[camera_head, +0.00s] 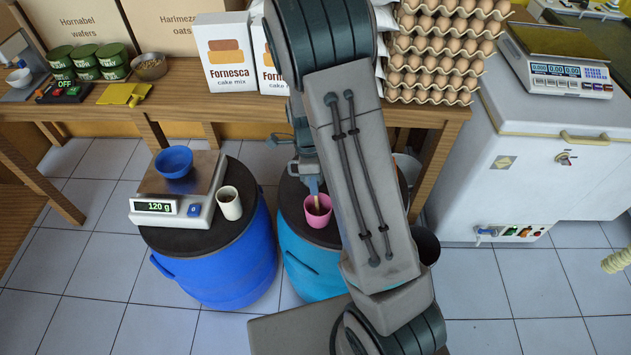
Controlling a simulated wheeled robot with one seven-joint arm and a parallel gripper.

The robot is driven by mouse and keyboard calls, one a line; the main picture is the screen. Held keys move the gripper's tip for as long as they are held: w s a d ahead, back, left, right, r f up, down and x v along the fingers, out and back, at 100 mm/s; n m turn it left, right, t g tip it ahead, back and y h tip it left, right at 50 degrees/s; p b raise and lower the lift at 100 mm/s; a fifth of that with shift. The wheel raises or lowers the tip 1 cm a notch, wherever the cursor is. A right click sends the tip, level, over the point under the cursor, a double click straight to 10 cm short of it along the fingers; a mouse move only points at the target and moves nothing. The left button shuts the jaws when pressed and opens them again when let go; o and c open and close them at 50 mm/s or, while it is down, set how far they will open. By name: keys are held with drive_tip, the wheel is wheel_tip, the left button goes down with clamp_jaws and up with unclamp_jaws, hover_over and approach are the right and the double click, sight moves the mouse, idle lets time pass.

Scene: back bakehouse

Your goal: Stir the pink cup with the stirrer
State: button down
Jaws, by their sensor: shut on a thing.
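The pink cup (319,216) stands upright on the dark lid of the teal barrel, with dark contents showing inside it. My gripper (312,184) is directly above the cup, pointing down, and is shut on the stirrer (317,202). The stirrer is a thin brownish stick whose lower end reaches into the cup's mouth. Its upper part is hidden in my gripper, and I cannot tell whether its tip touches the cup's wall or bottom. My arm hides the right part of the barrel lid.
The teal barrel (300,262) stands beside a blue barrel (237,262). The blue barrel bears a scale (190,210) reading 120 g, a blue bowl (174,162) and a white cup (229,204). A wooden table (200,104) with boxes and egg trays is behind. A dark bucket (427,246) is to the right.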

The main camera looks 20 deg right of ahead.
wheel_tip(320, 180, up, 8)
drive_tip(key=w+p, duration=0.1)
drive_tip(key=p, duration=0.5)
drive_tip(key=shift+w+a+f, duration=0.15)
drive_tip(key=shift+w+f, duration=0.05)
drive_tip(key=shift+w, duration=0.05)
idle(0.9)
wheel_tip(320, 180, up, 5)
drive_tip(key=p, duration=0.4)
idle(0.5)
